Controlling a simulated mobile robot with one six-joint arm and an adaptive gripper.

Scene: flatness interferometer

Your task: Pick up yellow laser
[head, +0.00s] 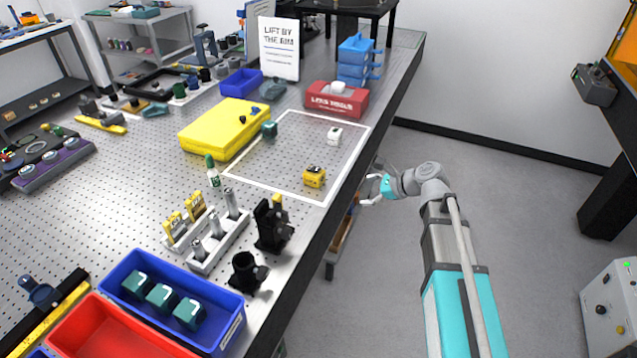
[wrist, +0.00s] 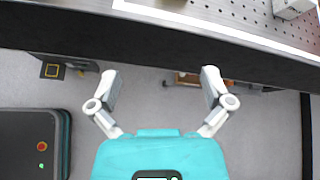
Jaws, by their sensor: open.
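The yellow laser (head: 314,177) is a small yellow block with a dark top. It sits on the perforated table inside the white outlined square, near its front right corner, in the head view. My gripper (head: 367,190) is beyond the table's right edge, to the right of the laser and apart from it. In the wrist view my gripper (wrist: 160,80) is open and empty, with floor between its fingers and the table edge ahead. Only a sliver of a yellowish thing (wrist: 175,1) shows at the wrist view's top edge; I cannot tell if it is the laser.
A white block (head: 334,135) and a teal block (head: 269,130) also sit at the outlined square. A yellow case (head: 222,127), a red wipes box (head: 337,101) and black mounts (head: 271,225) stand around it. The perforated table (head: 130,205) has a straight right edge near my arm.

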